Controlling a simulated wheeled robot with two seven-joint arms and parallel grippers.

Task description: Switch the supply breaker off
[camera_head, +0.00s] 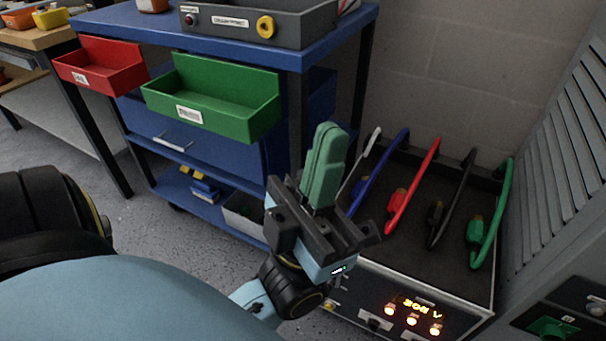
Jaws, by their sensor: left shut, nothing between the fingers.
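My left gripper (322,165) is in the middle of the view, its green fingers pointing up and shut together with nothing between them. The panel carries a glowing orange display (420,308) and several lit lamps (412,321). A small dark switch (375,322) sits left of the lamps. I cannot tell for certain which part is the supply breaker. My gripper hides part of the unit's left side. My right gripper is not in view.
A blue cart (130,27) holds red (100,66) and green bins (213,100). A louvred grey panel (560,150) borders the right.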

